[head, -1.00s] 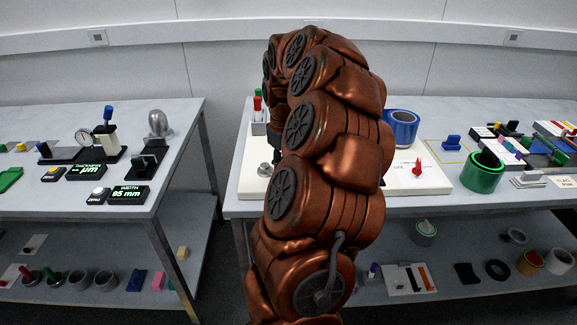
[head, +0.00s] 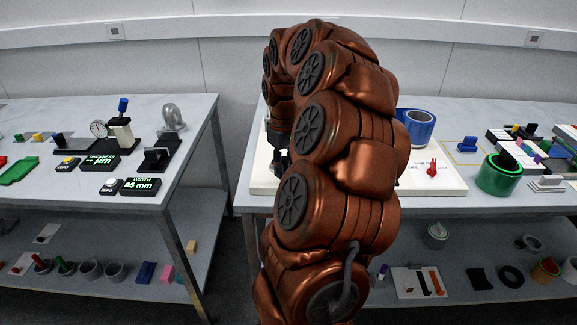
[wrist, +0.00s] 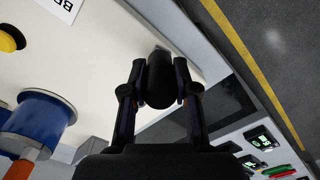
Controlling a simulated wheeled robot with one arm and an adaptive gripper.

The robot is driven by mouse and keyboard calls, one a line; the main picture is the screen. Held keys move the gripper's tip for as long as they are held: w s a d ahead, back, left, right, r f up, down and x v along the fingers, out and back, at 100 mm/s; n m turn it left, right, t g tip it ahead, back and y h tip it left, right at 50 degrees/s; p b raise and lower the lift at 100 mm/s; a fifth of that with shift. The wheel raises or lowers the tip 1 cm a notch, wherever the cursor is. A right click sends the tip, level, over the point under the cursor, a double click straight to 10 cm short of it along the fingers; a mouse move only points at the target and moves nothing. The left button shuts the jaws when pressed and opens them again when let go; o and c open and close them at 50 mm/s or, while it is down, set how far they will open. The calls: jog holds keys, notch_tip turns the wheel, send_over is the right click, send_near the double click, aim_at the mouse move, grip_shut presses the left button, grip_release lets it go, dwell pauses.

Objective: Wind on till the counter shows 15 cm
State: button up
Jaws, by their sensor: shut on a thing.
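My gripper (wrist: 160,75) is shut on a dark, rounded handle (wrist: 160,88), which sits between its two fingers above a white board (wrist: 120,60). In the head view my gripper (head: 278,150) is mostly hidden behind my own copper-coloured arm. A blue roll (wrist: 40,115) is at the left of the wrist view; a blue ring-shaped roll (head: 415,127) also shows right of my arm in the head view. I cannot see a counter reading in cm; it may be hidden by my arm.
A yellow button (wrist: 10,38) is on the board. Left of a gap, another table carries a width display (head: 140,185) reading about 95 mm and a thickness display (head: 100,161). A red pointer-like piece (head: 432,168) and a green cup (head: 498,175) stand right of my arm.

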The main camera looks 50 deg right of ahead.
jog(key=shift+w, duration=0.1)
jog(key=shift+w+a, duration=0.9)
jog(key=shift+w, duration=0.05)
jog(key=o, duration=1)
jog(key=shift+o, duration=0.2)
notch_tip(320, 180, up, 8)
jog(key=p, duration=0.2)
jog(key=shift+p, duration=0.3)
